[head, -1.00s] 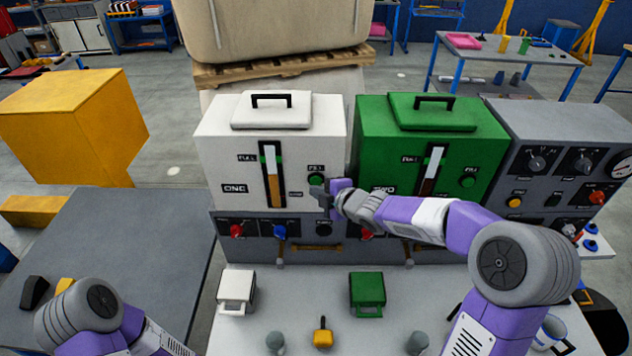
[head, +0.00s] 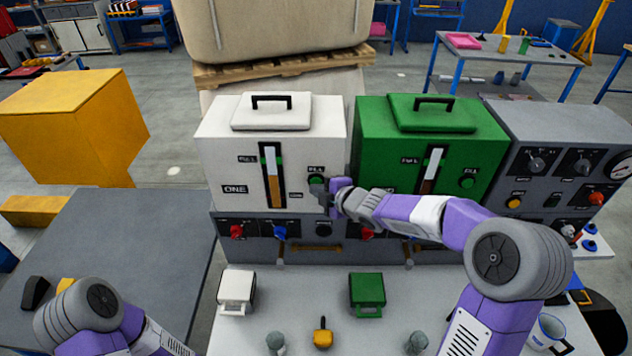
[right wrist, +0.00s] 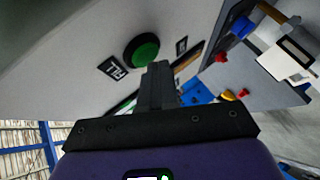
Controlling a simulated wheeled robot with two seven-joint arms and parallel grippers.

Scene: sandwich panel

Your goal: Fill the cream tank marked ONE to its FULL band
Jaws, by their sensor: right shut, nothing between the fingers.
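The cream tank marked ONE (head: 222,165) stands at the back of the bench. Its upright gauge (head: 269,175) has a tan column in the lower part, with its top below the green FULL band. The green FILL button (head: 316,180) is right of the gauge; it also shows large in the right wrist view (right wrist: 142,50). My right gripper (head: 325,200) is shut and empty, just below and right of that button. In the right wrist view its closed fingers (right wrist: 155,82) are close beside the button; contact is not clear. My left gripper is out of view.
The green tank marked TWO (head: 385,150) with its own FILL button (head: 467,182) stands at the right. Below the tanks is a grey panel (head: 300,235) with coloured knobs. A white container (head: 236,290) and a green container (head: 367,292) stand on the bench in front.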

